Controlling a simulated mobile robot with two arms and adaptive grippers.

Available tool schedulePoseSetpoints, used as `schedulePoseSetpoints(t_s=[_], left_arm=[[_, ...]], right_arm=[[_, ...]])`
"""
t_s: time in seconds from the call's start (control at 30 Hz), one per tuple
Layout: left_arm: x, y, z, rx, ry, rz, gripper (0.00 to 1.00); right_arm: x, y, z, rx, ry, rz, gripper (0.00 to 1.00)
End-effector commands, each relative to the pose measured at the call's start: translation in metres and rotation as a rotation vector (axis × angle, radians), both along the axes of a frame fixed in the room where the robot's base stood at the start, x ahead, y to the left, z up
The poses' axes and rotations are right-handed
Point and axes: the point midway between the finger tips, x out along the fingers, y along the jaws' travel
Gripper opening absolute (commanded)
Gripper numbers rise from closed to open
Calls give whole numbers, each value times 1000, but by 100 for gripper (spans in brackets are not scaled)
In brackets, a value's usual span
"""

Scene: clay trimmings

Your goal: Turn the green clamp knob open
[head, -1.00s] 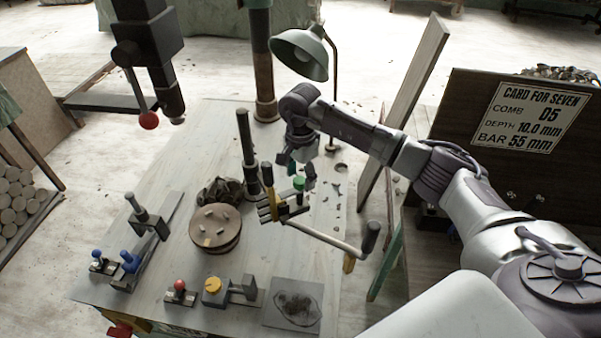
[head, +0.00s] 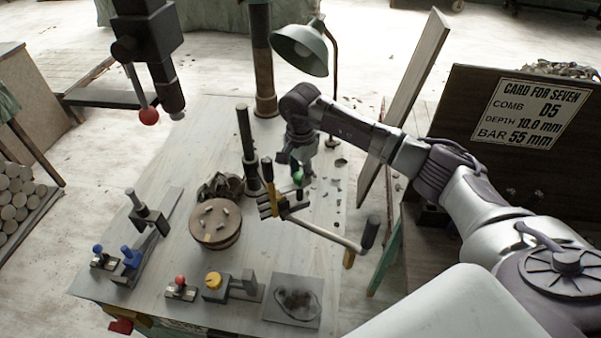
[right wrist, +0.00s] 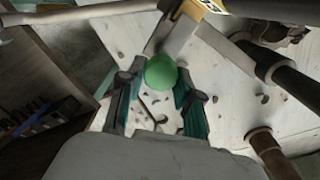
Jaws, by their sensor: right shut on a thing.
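The green clamp knob (head: 298,177) sits on the comb clamp (head: 272,203) at the right side of the workbench. My right gripper (head: 302,178) is at the knob from above and hides part of it. In the right wrist view the round green knob (right wrist: 161,72) lies between the two fingertips of my right gripper (right wrist: 158,90). The gripper is shut on the knob. My left gripper is not in view.
A crank arm (head: 335,237) with a dark handle reaches right from the clamp. A green lamp (head: 300,48) and an upright post (head: 247,150) stand close by. A leaning board (head: 410,100) is to the right.

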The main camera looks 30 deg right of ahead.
Motion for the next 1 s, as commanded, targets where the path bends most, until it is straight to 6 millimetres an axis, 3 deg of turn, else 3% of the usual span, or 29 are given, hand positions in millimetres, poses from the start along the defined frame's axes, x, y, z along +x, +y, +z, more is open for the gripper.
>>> schedulePoseSetpoints(t_s=[0.37, 1.0], left_arm=[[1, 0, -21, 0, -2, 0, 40], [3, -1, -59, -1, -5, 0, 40]], right_arm=[[0, -1, -3, 0, -1, -202, 0], [-2, 1, -2, 1, -2, -806, 0]])
